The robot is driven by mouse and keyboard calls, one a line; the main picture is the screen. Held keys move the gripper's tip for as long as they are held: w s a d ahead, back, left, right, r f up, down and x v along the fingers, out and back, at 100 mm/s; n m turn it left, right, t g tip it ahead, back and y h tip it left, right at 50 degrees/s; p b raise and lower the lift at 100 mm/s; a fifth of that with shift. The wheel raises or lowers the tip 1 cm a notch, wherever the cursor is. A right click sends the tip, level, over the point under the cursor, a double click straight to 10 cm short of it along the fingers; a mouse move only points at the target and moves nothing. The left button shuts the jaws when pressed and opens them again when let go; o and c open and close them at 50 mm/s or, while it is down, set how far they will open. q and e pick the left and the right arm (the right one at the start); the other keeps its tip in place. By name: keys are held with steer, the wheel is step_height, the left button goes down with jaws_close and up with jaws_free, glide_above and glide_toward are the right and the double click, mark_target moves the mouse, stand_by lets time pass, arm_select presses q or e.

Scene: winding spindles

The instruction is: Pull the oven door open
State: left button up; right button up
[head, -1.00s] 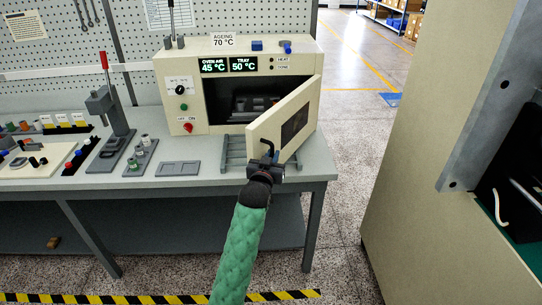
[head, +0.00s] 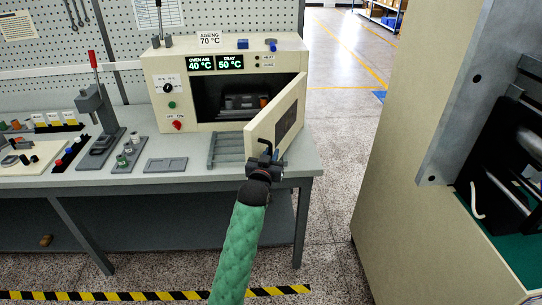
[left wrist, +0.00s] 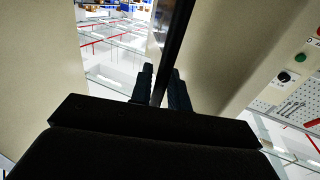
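The cream oven (head: 160,108) stands on the grey bench in the head view. Its door (head: 258,136), hinged at the right side, stands part way open and juts towards me. Through the opening I see a dark chamber with a tray of small parts (head: 243,102). My left gripper (head: 265,160) is at the free edge of the door, on the black handle (head: 266,146). In the left wrist view, the dark handle bar (left wrist: 174,45) passes between the two fingers (left wrist: 160,90), which are closed against it. My right gripper is not in view.
A grey rack (head: 226,148) lies on the bench below the door, beside an empty grey tray (head: 166,165). A lever press (head: 95,105) stands left of the oven. A large cream machine (head: 400,150) rises at right; open floor lies between it and the bench.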

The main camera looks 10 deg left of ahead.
arm_select(q)
steer(key=shift+s+f, duration=0.1)
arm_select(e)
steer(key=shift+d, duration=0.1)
